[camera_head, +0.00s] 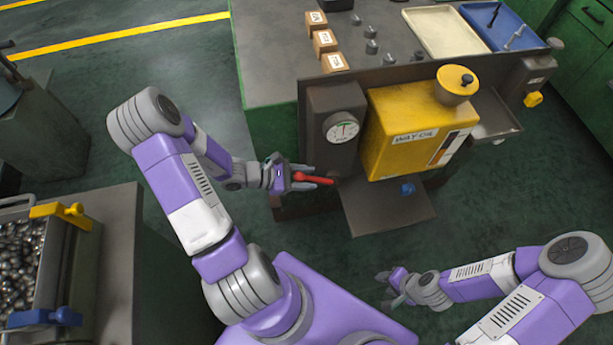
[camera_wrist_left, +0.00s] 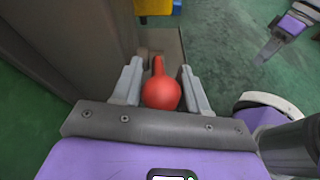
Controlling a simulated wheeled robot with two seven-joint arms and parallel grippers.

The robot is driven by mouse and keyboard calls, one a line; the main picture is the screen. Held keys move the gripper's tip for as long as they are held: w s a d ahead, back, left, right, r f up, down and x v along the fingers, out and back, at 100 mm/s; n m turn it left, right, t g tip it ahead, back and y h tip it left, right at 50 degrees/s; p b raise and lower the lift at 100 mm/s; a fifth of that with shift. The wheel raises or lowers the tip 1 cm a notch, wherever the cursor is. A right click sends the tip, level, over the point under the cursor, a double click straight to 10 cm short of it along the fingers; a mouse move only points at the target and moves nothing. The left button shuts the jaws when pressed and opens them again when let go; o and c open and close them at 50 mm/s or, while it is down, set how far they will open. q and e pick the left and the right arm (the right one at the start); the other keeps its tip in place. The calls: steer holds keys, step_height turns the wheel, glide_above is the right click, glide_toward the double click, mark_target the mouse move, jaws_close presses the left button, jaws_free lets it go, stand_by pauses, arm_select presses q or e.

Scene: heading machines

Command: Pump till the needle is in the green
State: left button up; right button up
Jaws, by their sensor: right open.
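The pump handle is a red lever with a round knob (camera_head: 313,178), low on the left of the machine front. It also shows in the left wrist view (camera_wrist_left: 162,93). My left gripper (camera_head: 312,176) is open around the handle, one finger on each side, with gaps beside the thin part of the lever. The white round gauge (camera_head: 343,127) is on the grey panel above the handle. Its needle and coloured marks are too small to read surely. My right gripper (camera_head: 385,289) is open and empty over the floor at the lower right.
A yellow WAY OIL tank (camera_head: 405,125) stands right of the gauge. A grey shelf (camera_head: 390,212) sticks out below it. The bench top holds boxes, a cream tray (camera_head: 447,31) and a blue tray (camera_head: 502,25). A parts bin (camera_head: 62,265) stands at the left.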

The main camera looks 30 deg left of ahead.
mark_target(317, 178)
arm_select(q)
jaws_close()
steer(key=r+p, duration=0.1)
steer(key=w+d+r+g+y+p, duration=0.1)
steer(key=p, duration=0.1)
steer(key=shift+w+d+r+g+y, duration=0.1)
steer(key=shift+d+r+g+y, duration=0.05)
steer(key=shift+g+y, duration=0.15)
steer(key=shift+w+d+r+g+y+p, duration=0.3)
steer(key=shift+w+d+g+y+p, duration=0.25)
steer(key=shift+g+y+p, duration=0.25)
steer(key=shift+o, duration=0.3)
jaws_free()
steer(key=shift+a, duration=0.1)
